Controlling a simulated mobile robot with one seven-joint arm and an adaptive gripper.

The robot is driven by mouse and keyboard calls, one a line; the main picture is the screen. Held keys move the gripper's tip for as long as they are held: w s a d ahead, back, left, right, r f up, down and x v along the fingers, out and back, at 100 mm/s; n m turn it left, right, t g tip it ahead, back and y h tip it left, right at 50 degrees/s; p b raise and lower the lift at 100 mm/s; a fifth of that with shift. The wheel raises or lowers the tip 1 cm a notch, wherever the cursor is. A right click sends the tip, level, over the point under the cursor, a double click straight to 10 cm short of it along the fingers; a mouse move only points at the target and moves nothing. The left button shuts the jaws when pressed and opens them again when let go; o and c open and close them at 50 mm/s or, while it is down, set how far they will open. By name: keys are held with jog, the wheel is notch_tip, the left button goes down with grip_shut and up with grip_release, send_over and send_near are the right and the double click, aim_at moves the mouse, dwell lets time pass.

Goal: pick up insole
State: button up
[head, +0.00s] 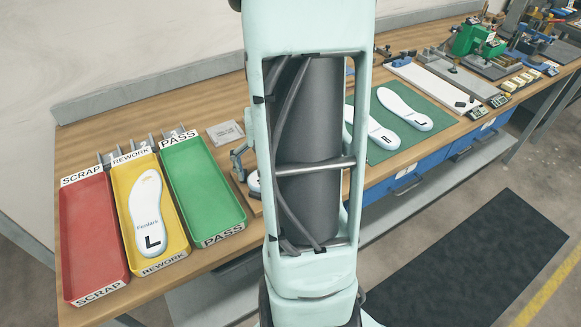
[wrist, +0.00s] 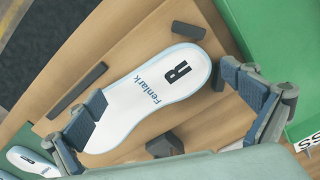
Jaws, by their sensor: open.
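A white insole with a light blue edge, marked "R" and "Fenlark" (wrist: 150,98), lies on a wooden surface (wrist: 125,50) in the wrist view. No contact between fingers and insole can be made out. Another insole, marked "L" (head: 147,207), lies in the yellow REWORK tray (head: 178,240).
The red SCRAP tray (head: 87,235) and empty green PASS tray (head: 205,190) flank the yellow one. Insoles (head: 405,108) lie on a green mat (head: 440,118) right of my arm. Dark blocks (wrist: 165,145) stand close around the insole.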

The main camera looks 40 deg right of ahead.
jog(key=shift+c, duration=0.3)
jog(key=shift+s+f, duration=0.2)
jog(key=shift+s, duration=0.05)
grip_shut()
dwell(0.4)
